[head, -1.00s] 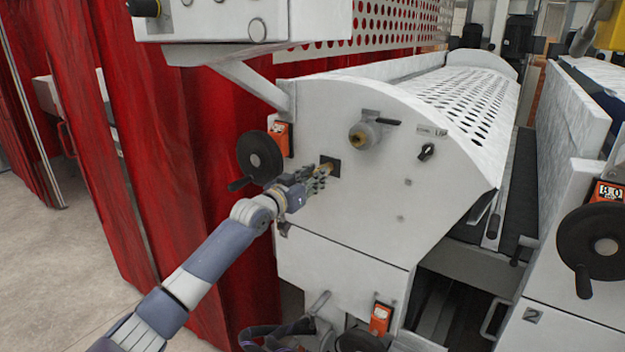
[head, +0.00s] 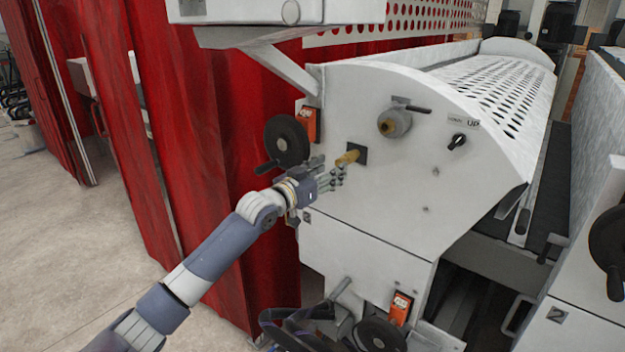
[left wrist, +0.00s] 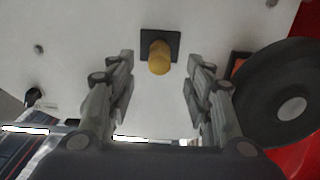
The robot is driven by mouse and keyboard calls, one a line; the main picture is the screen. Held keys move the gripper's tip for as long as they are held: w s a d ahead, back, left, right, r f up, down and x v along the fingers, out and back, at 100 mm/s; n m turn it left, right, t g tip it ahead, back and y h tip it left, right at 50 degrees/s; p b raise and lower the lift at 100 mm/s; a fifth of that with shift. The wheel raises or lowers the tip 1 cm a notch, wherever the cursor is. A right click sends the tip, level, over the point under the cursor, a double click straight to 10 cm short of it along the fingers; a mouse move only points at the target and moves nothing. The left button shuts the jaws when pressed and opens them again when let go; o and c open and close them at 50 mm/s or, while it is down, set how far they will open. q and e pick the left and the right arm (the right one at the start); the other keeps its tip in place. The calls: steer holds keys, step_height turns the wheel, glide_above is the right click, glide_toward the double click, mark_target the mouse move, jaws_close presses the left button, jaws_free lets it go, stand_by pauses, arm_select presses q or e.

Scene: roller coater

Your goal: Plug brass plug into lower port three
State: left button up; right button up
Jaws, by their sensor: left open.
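The brass plug (head: 346,158) sticks out of a dark square port plate (head: 361,153) on the white end panel of the machine. In the left wrist view the plug (left wrist: 159,60) stands in front of its dark plate (left wrist: 174,38), between and beyond the fingertips. My left gripper (head: 336,174) is open and empty, just below and in front of the plug, apart from it. It also shows in the left wrist view (left wrist: 160,88) with both fingers spread. How deep the plug sits is hidden. My right gripper is not in view.
A black handwheel (head: 287,140) with an orange counter stands left of the plug. A round metal fitting with a lever (head: 394,122) is above right, and a selector knob (head: 457,142) is beyond it. Red curtains (head: 215,150) hang behind my arm.

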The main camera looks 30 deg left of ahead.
arm_select(q)
steer(key=s, duration=0.6)
steer(key=shift+s+a, duration=0.35)
steer(key=shift+a, duration=0.1)
stand_by(0.4)
